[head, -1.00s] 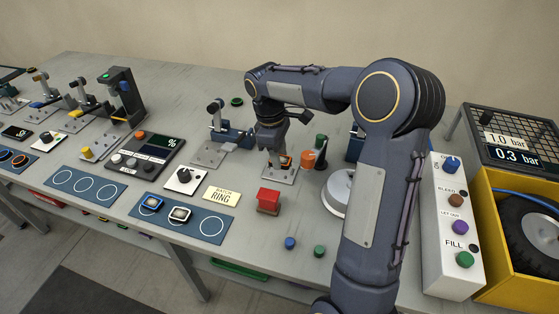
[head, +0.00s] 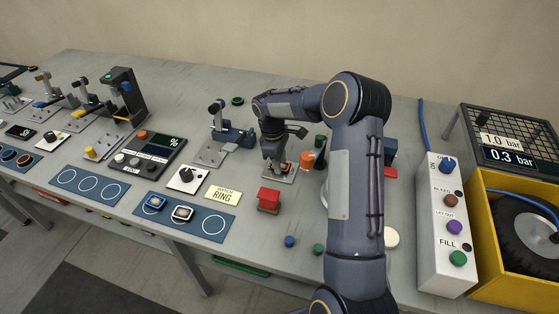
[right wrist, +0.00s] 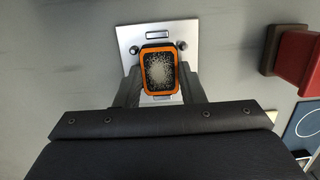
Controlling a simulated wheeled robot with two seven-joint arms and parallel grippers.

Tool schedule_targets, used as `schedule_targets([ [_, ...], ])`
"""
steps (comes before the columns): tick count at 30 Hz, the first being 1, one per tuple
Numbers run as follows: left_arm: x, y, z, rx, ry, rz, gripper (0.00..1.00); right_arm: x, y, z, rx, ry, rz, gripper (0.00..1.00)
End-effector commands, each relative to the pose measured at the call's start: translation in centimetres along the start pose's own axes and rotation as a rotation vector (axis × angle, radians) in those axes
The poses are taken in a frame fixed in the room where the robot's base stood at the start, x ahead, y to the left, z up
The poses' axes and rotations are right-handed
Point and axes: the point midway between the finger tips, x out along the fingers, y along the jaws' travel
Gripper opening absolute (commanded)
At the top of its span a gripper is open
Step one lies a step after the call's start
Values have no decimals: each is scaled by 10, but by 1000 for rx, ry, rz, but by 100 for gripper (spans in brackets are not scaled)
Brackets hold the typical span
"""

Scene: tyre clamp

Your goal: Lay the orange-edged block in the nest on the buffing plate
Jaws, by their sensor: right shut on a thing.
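My right gripper (head: 277,164) points down over the buffing plate (head: 290,179), a small metal plate on the bench. It is shut on the orange-edged block (head: 285,166). In the right wrist view the block (right wrist: 159,70) sits upright in the picture between the two fingers (right wrist: 159,78), with its orange rim around a dark, speckled grey face. The plate (right wrist: 128,36) lies behind it, with a small dark knob on either side of the block. The block covers the nest, and I cannot tell whether it touches the plate. My left gripper is out of view.
A red block-shaped fixture (head: 268,200) stands in front of the plate. An orange cylinder (head: 307,160) stands close on its right. A clamp fixture (head: 231,136) is to the left. A blue mat (head: 185,217) holds two framed pieces. Bare bench lies around the small knobs in front.

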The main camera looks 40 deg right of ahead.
Motion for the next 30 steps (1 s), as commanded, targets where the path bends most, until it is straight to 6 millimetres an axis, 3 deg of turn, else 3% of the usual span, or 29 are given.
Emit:
schedule_targets([
  [5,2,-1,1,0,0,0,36,4,0,-1,-1,0,0,13],
  [6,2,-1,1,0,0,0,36,4,0,-1,-1,0,0,37],
  [11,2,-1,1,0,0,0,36,3,0,0,-1,0,0,57],
  [23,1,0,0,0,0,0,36,-6,0,0,0,1,2,57],
  [30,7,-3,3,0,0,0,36,-53,1,-1,0,4,6,57],
])
